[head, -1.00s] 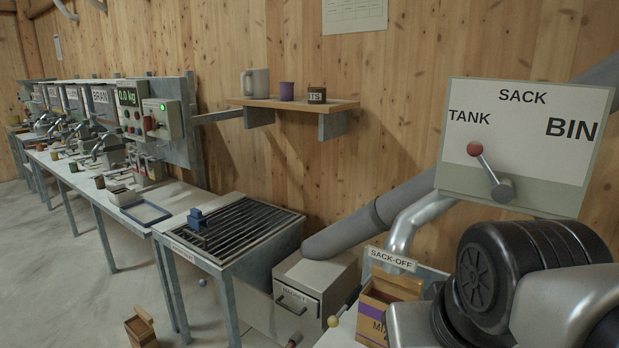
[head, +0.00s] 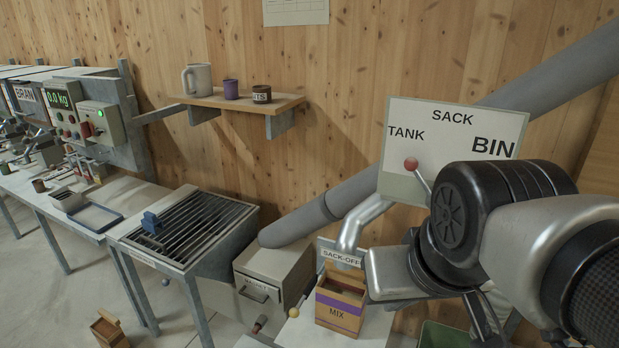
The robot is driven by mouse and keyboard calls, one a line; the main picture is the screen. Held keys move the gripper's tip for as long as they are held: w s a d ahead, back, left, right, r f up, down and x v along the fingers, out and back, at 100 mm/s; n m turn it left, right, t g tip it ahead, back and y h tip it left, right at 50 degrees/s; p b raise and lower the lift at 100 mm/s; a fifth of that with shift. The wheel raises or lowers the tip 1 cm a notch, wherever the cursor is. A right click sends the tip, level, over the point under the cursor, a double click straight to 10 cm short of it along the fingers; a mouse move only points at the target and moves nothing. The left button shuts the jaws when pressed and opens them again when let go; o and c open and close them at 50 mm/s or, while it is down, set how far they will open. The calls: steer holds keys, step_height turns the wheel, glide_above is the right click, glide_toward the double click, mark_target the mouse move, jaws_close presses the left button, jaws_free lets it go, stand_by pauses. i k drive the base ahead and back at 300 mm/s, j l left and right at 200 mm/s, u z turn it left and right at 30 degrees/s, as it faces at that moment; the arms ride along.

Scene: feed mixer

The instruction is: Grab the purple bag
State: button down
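A tan open-topped bag with a purple band (head: 338,313) and the word MIX stands upright on a white surface below the SACK-OFF label. Its open top lies under the end of a silver spout pipe. My arm fills the right side of the head view, to the right of the bag. The fingers of my gripper cannot be made out, so I cannot see whether it holds anything.
A TANK/SACK/BIN sign (head: 450,150) with a red-knobbed lever stands above the spout. A grated table (head: 190,230) and a grey magnet box (head: 273,280) stand left of the bag. A green bin (head: 440,336) is at the lower right. Another tan box (head: 108,328) is on the floor.

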mark_target(340, 304)
steer(key=i+j, duration=0.15)
steer(key=j, duration=0.3)
steer(key=i+j, duration=0.15)
steer(key=j, duration=0.25)
steer(key=i+j+z, duration=0.1)
steer(key=j, duration=0.3)
steer(key=i+j, duration=0.15)
steer(key=j, duration=0.3)
steer(key=j+z, duration=0.15)
steer(key=z, duration=1.45)
steer(key=i+z, duration=0.6)
steer(key=k+l, duration=0.05)
steer(key=k, duration=0.05)
